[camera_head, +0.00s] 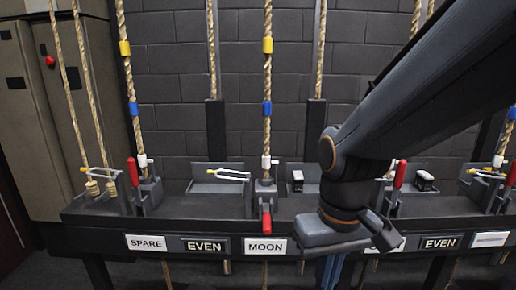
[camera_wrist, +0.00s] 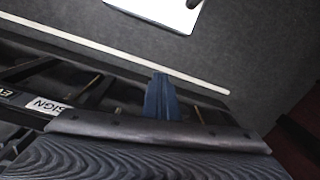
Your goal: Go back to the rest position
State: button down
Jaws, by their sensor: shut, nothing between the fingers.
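My gripper (camera_head: 330,272) hangs pointing down in front of the bench, right of the MOON label (camera_head: 265,249). My dark arm reaches it from the upper right and hides part of the bench and a label behind it. In the wrist view my gripper (camera_wrist: 163,95) shows as two blue-grey fingers pressed together, with nothing between them. It is apart from the levers and ropes, as far as I can see.
A long dark bench (camera_head: 190,207) carries red-handled levers, one the lever (camera_head: 266,222) above MOON. Several ropes, like the rope (camera_head: 267,75) with coloured bands, rise from it. Labels read SPARE (camera_head: 146,242) and EVEN (camera_head: 205,246). A beige cabinet (camera_head: 38,120) stands left.

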jog(key=d+r+m+p, duration=0.2)
jog(key=d+r+p, duration=0.5)
jog(key=p, duration=0.6)
jog(key=shift+s+d+r+p, duration=0.3)
jog(key=shift+r, duration=0.25)
